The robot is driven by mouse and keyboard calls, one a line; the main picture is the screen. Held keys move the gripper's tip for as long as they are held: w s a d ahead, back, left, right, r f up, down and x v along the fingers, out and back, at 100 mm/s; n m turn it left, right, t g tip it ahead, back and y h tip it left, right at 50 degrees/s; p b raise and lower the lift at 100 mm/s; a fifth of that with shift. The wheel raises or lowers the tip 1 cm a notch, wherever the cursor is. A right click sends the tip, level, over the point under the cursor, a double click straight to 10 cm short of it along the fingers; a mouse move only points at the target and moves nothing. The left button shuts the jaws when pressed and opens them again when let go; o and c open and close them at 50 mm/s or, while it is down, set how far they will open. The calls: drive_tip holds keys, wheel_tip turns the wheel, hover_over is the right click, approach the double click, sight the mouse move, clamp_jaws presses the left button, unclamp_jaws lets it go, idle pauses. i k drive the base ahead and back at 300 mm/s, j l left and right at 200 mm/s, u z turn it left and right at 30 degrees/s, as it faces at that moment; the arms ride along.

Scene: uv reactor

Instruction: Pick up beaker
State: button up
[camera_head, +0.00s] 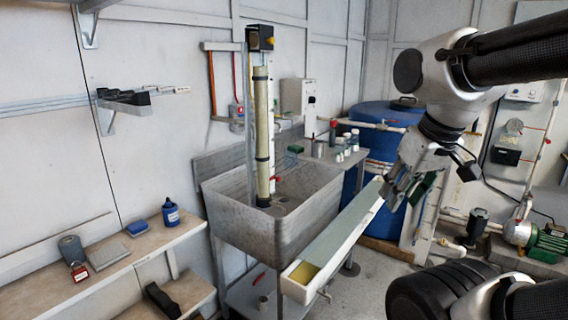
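I cannot tell for sure which thing is the beaker. A small grey metal cup (317,148) stands upright on the ledge behind the sink, beside several bottles. My gripper (392,196) hangs from the arm at right, pointing down and left, well to the right of both cups. It is in front of the blue tank and overlaps the upper end of a long white trough in the picture. Its fingers are small and dark, so their opening is unclear.
A blue tank (376,120) is behind my gripper. A green pump (549,241) sits at right.

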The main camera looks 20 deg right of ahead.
sight(290, 153)
drive_tip(key=l+u, duration=0.25)
drive_tip(key=l, duration=0.35)
drive_tip(key=k+l+u, duration=0.1)
drive_tip(key=l+u, duration=0.15)
drive_tip(key=l, duration=0.3)
drive_tip(key=k+l+u, duration=0.2)
drive_tip(key=l, duration=0.4)
drive_tip(key=i+l+u, duration=0.3)
drive_tip(key=l, duration=0.45)
drive_tip(key=l+u, duration=0.25)
drive_tip(key=l, duration=0.5)
drive_tip(key=i+l+u, duration=0.1)
drive_tip(key=l+u, duration=0.2)
drive_tip(key=l, duration=0.55)
drive_tip(key=i+l, duration=0.3)
drive_tip(key=l, duration=0.25)
drive_tip(key=i+l+u, duration=0.1)
drive_tip(key=i+l, duration=0.05)
drive_tip(key=l, duration=0.1)
